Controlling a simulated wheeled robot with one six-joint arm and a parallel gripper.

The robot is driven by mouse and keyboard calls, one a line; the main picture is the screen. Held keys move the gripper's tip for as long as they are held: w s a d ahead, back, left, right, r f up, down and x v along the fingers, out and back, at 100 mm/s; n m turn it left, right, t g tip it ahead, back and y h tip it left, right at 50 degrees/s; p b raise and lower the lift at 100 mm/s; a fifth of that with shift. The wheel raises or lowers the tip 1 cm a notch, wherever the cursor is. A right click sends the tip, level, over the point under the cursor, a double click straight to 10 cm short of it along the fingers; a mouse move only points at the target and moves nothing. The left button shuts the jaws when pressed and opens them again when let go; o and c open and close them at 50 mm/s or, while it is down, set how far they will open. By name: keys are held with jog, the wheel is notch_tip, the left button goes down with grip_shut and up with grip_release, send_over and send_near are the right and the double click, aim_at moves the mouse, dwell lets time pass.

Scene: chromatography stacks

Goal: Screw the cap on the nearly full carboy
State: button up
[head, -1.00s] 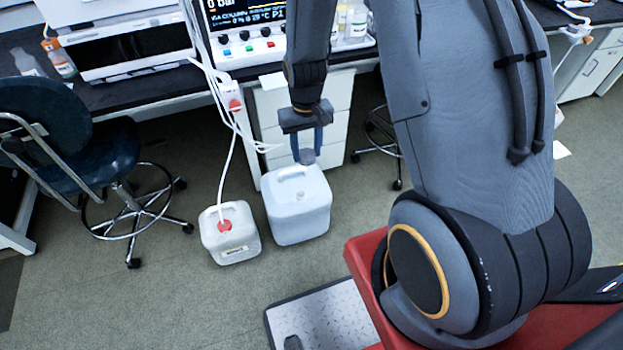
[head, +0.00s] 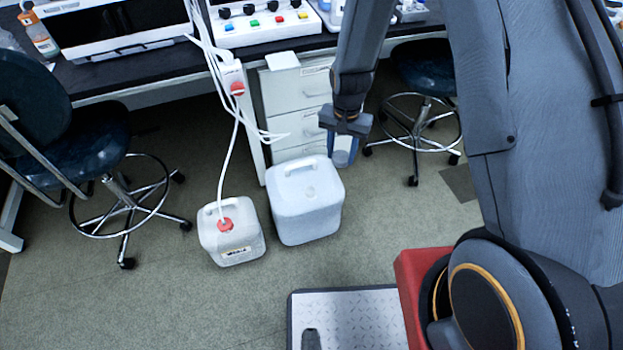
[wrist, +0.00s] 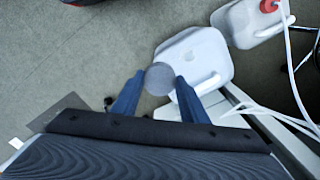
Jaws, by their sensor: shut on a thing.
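A large pale blue-white carboy (head: 305,215) stands on the floor with a bare, uncapped neck (head: 311,191) on top. It also shows in the wrist view (wrist: 205,62), just beyond my fingers. My gripper (head: 344,150) hangs at the right of this carboy, fingers down. In the wrist view my gripper (wrist: 158,88) is shut on a round grey cap (wrist: 159,78), held between the fingertips. The cap is off to one side of the carboy's neck, not over it. I cannot read the liquid level in the carboy.
A smaller white carboy (head: 231,240) with a red cap (head: 225,225) and white tube stands left of the large one. White cables (head: 252,133) hang nearby. Drawers (head: 297,105) stand behind, with chairs (head: 430,90) on both sides. Open floor lies in front.

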aim_at(310, 190)
jog(key=w+a+f+m+b, duration=0.1)
jog(key=a+f+b, duration=0.1)
jog(key=a+f, duration=0.1)
jog(key=w+a+f+m+b, duration=0.1)
jog(key=a+f+m+b, duration=0.1)
jog(key=f, duration=0.4)
jog(key=w+a+f+m+b, duration=0.1)
jog(key=a+f+b, duration=0.3)
jog(key=f, duration=0.1)
jog(key=shift+w+f+m, duration=0.1)
jog(key=shift+w+m, duration=0.05)
jog(key=shift+m, duration=0.25)
jog(key=shift+f+b, duration=1.75)
jog(key=shift+f, duration=0.2)
jog(key=shift+p, duration=0.5)
jog(key=shift+f+b, duration=0.7)
jog(key=shift+f, duration=0.95)
